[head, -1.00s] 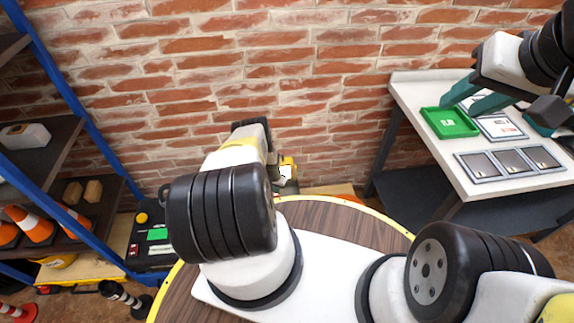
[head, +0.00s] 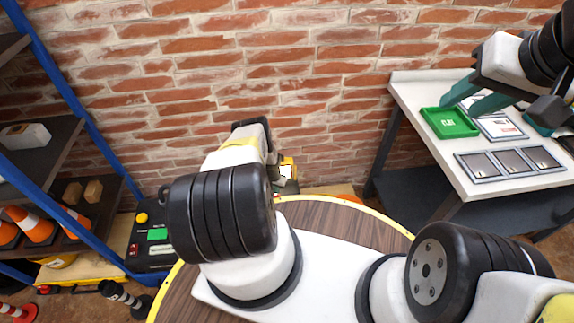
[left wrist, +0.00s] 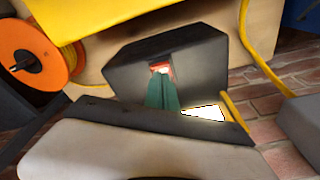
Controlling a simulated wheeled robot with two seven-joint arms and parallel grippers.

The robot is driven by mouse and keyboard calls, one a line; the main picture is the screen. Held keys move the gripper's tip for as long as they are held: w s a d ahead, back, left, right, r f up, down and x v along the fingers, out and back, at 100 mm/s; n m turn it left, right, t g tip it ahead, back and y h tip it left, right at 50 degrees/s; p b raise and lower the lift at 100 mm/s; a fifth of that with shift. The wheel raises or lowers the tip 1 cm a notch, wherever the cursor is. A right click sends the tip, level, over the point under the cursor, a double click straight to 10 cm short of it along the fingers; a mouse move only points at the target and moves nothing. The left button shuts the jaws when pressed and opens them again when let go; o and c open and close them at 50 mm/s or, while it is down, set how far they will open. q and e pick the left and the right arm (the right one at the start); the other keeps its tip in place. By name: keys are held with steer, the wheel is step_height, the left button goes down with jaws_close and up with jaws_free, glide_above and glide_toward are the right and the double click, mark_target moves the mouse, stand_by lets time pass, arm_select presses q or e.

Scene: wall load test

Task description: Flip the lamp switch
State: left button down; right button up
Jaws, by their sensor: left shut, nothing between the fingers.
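In the left wrist view a dark box (left wrist: 200,62) has a small red switch (left wrist: 159,66) with a pale edge in a recess on its face. My left gripper (left wrist: 161,76) is shut and empty, its green fingers pointing at the switch. The tips appear at or just in front of it; I cannot tell whether they touch. A bright white panel with a yellow edge, perhaps the lamp (left wrist: 205,114), shows beside the fingers, partly hidden by my gripper body. In the head view my arm hides the left fingers and the switch. My right gripper (head: 459,108) is open above the table.
A white table (head: 420,88) at the right holds a green tray (head: 449,123) and several framed panels. A blue-framed shelf (head: 75,100) stands at the left. A brick wall (head: 320,60) closes the back. An orange cable reel (left wrist: 30,60) stands near the dark box.

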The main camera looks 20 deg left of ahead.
stand_by(0.6)
arm_select(q)
step_height(320, 180, up, 7)
stand_by(0.7)
stand_by(0.4)
